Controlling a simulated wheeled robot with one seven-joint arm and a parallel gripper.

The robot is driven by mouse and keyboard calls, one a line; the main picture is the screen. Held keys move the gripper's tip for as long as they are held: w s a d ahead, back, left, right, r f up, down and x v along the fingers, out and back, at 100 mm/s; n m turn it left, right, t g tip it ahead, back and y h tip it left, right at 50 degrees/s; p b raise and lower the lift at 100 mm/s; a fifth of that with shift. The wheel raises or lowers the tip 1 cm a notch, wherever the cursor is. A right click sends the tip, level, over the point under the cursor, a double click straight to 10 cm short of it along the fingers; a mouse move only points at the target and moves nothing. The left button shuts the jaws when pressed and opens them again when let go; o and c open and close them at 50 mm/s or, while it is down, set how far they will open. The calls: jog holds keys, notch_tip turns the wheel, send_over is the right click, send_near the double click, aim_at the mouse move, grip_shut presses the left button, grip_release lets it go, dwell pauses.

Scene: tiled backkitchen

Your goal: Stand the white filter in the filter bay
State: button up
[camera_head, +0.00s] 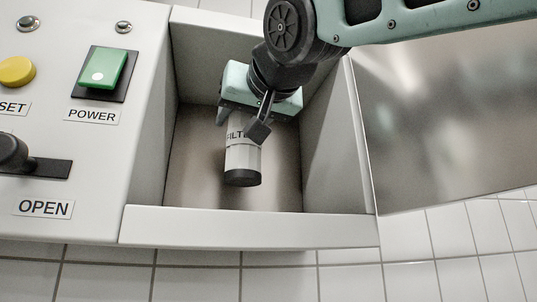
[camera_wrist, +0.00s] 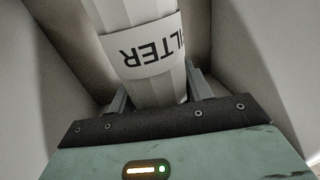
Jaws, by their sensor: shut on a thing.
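The white filter (camera_head: 241,158) is a ribbed cylinder with a "FILTER" label and a dark end cap. My gripper (camera_head: 243,122) is shut on it, and the filter is inside the filter bay (camera_head: 287,178), an open box in the machine. The dark cap points toward the front of the bay in the head view. In the wrist view the filter (camera_wrist: 157,88) runs up from between the fingers (camera_wrist: 155,92), with its label upside down. I cannot tell whether its end touches the bay floor.
Left of the bay is a panel with a green POWER switch (camera_head: 103,68), a yellow button (camera_head: 16,72) and a dark lever (camera_head: 14,152) by an OPEN label (camera_head: 43,208). A metal lid or panel (camera_head: 440,120) stands to the right. The bay's front rim (camera_head: 250,228) is raised.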

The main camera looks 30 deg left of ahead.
send_over(238, 186)
jog(key=f, duration=0.2)
jog(key=f+b, duration=0.1)
jog(key=f, duration=0.1)
jog(key=shift+s+d+f, duration=0.15)
jog(key=shift+s+d, duration=0.05)
jog(key=shift+w+f+p, duration=0.1)
jog(key=shift+f+p, duration=0.05)
jog(key=shift+p, duration=0.25)
jog(key=shift+w+a+f, duration=0.1)
jog(key=shift+f, duration=0.1)
jog(key=shift+f, duration=0.15)
jog(key=o, duration=1)
jog(key=shift+o, duration=0.2)
